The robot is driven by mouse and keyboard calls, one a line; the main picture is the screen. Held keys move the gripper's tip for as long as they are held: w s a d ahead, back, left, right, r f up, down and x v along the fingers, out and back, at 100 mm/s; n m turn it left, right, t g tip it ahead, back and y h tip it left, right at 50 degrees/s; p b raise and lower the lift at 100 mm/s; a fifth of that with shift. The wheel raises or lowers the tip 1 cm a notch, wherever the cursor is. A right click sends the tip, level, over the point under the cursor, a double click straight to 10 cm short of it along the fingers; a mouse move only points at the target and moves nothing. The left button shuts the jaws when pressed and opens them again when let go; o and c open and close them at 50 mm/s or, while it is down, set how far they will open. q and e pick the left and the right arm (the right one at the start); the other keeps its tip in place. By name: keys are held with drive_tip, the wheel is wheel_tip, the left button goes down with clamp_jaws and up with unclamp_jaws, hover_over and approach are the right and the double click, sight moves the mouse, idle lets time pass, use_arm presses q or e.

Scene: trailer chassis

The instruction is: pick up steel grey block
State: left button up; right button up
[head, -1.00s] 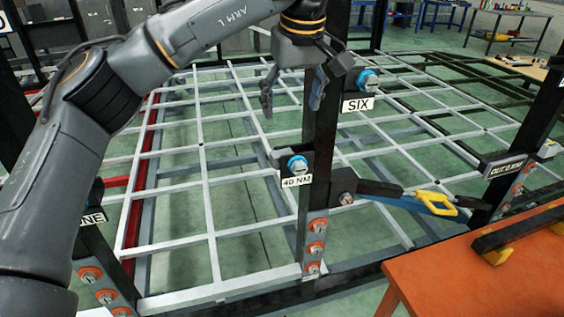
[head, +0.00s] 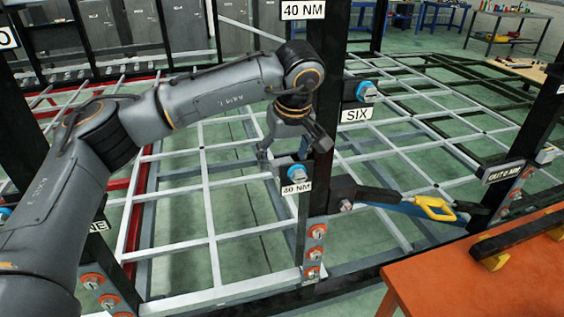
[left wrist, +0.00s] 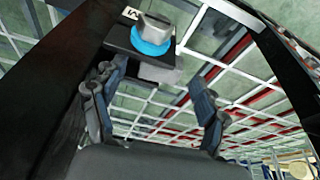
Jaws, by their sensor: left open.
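In the left wrist view the grey block (left wrist: 153,71) shows just below the black mount and the blue-ringed bolt. My left gripper (head: 291,150) is open and just above the block, pointing down. In the left wrist view its two fingers (left wrist: 155,80) stand apart on either side of the block, with nothing held. I cannot tell whether they touch it. My right gripper is out of view.
The black post (head: 317,60) stands close to the gripper. The "SIX" mount (head: 360,95) is up to the right. A yellow-handled tool (head: 433,207) lies on a beam at right. An orange table (head: 480,275) fills the lower right. White lattice bars lie below.

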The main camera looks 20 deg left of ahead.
use_arm(q)
drive_tip(key=shift+x, duration=0.75)
drive_tip(key=c, duration=1.3)
drive_tip(key=shift+w+r, duration=0.1)
drive_tip(key=shift+r, duration=0.05)
